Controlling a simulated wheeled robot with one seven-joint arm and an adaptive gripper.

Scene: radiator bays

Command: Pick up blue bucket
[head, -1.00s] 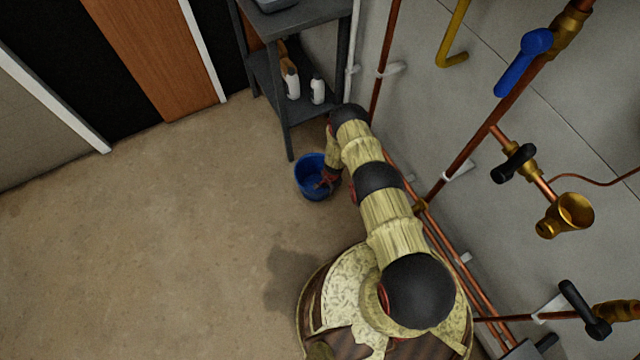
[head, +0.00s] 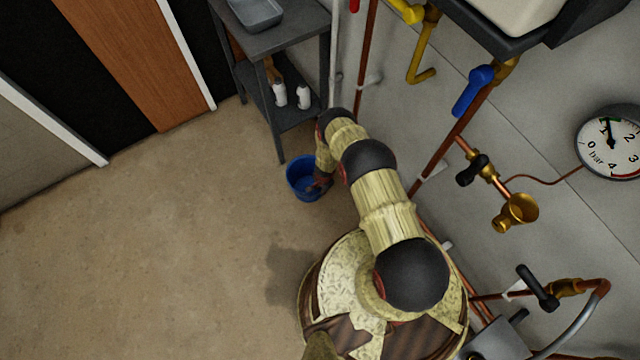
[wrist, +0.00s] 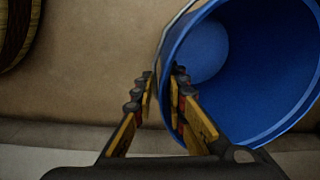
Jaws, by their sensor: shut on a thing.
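The blue bucket (head: 300,185) is by the front leg of the grey shelf stand in the head view, its open mouth facing up toward the camera. In the wrist view the bucket (wrist: 265,75) fills the right side, and I look into its mouth. My gripper (wrist: 165,82) is shut on the bucket's near wall, one finger inside the rim and one outside. In the head view my gripper (head: 322,181) is at the bucket's right side, partly hidden by my arm. I cannot tell whether the bucket touches the floor.
The grey shelf stand (head: 275,42) with white bottles (head: 280,95) is just behind the bucket. Copper pipes (head: 445,150) and valves run along the wall at right. A pressure gauge (head: 610,140) hangs there. The floor (head: 150,240) to the left is clear.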

